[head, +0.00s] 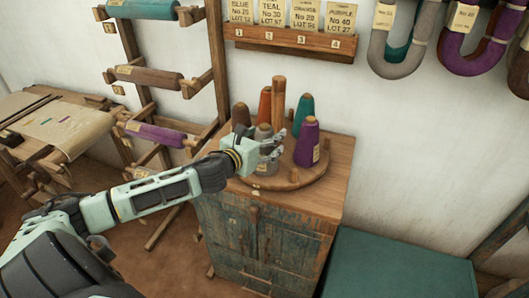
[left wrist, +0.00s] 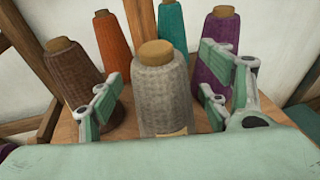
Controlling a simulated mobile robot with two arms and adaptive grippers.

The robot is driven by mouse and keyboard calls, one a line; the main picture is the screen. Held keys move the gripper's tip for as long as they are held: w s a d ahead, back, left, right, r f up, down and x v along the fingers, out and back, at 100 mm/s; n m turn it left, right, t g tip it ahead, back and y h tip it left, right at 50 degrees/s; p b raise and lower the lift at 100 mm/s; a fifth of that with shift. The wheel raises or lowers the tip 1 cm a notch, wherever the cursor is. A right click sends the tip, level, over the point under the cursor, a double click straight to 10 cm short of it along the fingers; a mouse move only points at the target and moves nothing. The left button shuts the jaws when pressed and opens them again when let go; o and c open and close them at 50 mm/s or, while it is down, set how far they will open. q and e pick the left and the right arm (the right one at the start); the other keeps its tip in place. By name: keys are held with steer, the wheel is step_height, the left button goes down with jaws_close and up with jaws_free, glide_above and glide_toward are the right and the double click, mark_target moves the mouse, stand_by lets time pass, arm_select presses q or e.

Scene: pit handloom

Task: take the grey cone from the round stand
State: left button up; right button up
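The grey cone (head: 264,132) stands upright on the round wooden stand (head: 290,184), at its front left side. My left gripper (head: 272,152) is at the cone and hides part of it in the head view. In the left wrist view the grey cone (left wrist: 162,95) is between the two fingers of my left gripper (left wrist: 160,105). The fingers are open, with a small gap showing on each side of the cone. The cone's base is hidden by the gripper's body. My right gripper is not in view.
Purple (head: 307,147), teal (head: 303,110), orange (head: 265,104) and brown (head: 241,115) cones stand close by around a wooden post (head: 278,100). The stand is on a worn cabinet (head: 240,235). A label rack (head: 290,40) and hanging yarn (head: 398,55) are on the wall.

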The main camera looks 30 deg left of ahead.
arm_select(q)
jaws_close()
stand_by(0.5)
steer(key=shift+r, duration=0.1)
